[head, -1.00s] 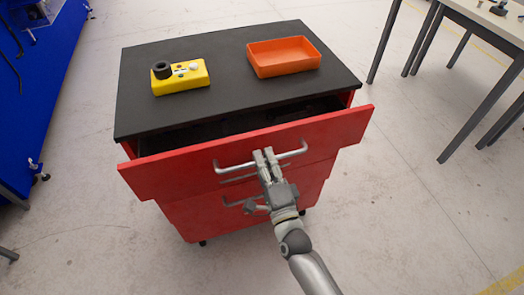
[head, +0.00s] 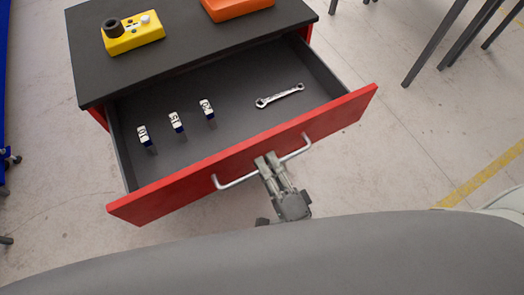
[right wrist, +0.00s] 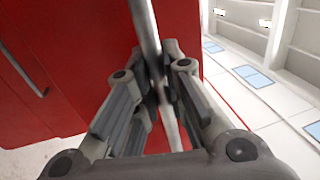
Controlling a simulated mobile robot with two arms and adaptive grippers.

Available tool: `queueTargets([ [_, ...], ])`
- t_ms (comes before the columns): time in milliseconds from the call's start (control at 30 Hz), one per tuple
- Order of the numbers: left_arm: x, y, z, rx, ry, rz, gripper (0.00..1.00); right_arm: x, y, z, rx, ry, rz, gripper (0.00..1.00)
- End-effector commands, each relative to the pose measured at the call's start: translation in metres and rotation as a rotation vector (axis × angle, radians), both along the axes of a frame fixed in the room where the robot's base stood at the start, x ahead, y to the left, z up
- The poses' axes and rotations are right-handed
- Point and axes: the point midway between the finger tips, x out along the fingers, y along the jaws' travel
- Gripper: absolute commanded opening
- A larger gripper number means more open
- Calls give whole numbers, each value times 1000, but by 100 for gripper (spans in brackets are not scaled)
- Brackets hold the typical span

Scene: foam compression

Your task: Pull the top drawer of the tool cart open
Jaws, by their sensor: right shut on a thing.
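The top drawer (head: 250,143) of the red tool cart (head: 180,58) is pulled well out, with its dark inside in view. Its bar handle (head: 237,182) runs across the red front. My right gripper (head: 267,160) is shut on the middle of the handle, from the front. In the right wrist view the fingers of my right gripper (right wrist: 160,75) close around the metal handle (right wrist: 146,28), against the red drawer front (right wrist: 105,45). My left gripper does not show in either view.
In the drawer lie a wrench (head: 280,95) and several small numbered blocks (head: 176,122). A yellow box with a black knob (head: 133,35) and an orange tray (head: 238,8) sit on the black cart top. Table legs (head: 436,42) stand at the right.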

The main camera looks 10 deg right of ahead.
Motion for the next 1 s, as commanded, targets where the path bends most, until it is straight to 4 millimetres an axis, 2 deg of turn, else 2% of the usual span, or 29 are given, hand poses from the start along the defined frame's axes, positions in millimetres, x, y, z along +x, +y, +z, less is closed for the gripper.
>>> queueTargets([
  [433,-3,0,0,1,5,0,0,-5,-1,-2,-2,5,3,0],
  [467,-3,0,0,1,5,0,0,-5,-1,-2,-2,5,3,14],
  [600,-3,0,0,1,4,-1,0,-4,-1,-1,-1,3,2,32],
  [1000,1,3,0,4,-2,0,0,-9,-3,-2,-1,3,1,33],
])
